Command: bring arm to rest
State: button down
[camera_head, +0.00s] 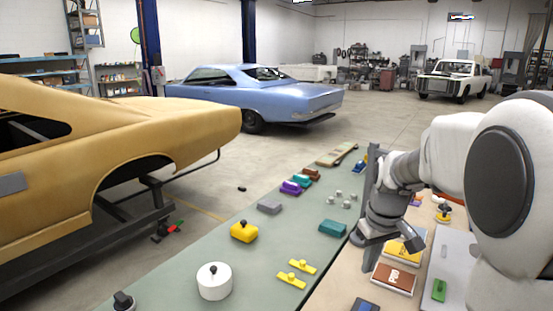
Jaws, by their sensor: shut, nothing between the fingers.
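My arm reaches in from the right side of the head view, white at the upper links and dark grey toward the end. My gripper (368,240) is at the end of the bent arm, above the strip where the green table (190,270) meets the pale work surface (325,290). It is shut and empty. Its fingertips are small and partly hard to make out. A brown box (394,279) and a yellow box (404,250) lie close to it on the pale surface.
The green table holds a white round pot (214,282), a yellow knobbed block (244,232), yellow handled pieces (296,274) and a teal block (333,227). A green block (439,290) is at right. Car shells (255,95) stand behind on open floor.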

jog(key=s+a+r+m+t, duration=0.1)
jog(key=s+a+r+t, duration=0.1)
jog(key=s, duration=0.9)
jog(key=s+a+r+m+t, duration=0.1)
jog(key=s+a+r, duration=0.3)
jog(key=s, duration=0.7)
jog(key=shift+r+m+t, duration=0.4)
jog(key=shift+r+m, duration=0.1)
jog(key=shift+m, duration=0.2)
jog(key=shift+w+a, duration=0.1)
jog(key=w+d+m+g+b, duration=0.1)
jog(key=w+d+m+g, duration=0.25)
jog(key=w, duration=1.15)
jog(key=w+d+f+m+g, duration=0.1)
jog(key=w+d+f, duration=0.2)
jog(key=w+f, duration=0.3)
jog(key=w+d+f+m+g+b, duration=0.1)
jog(key=w+d+f+m, duration=0.1)
jog(key=w+d+f, duration=0.2)
jog(key=shift+w+d+f, duration=0.2)
jog(key=shift+w+f, duration=1)
jog(key=shift+w, duration=0.9)
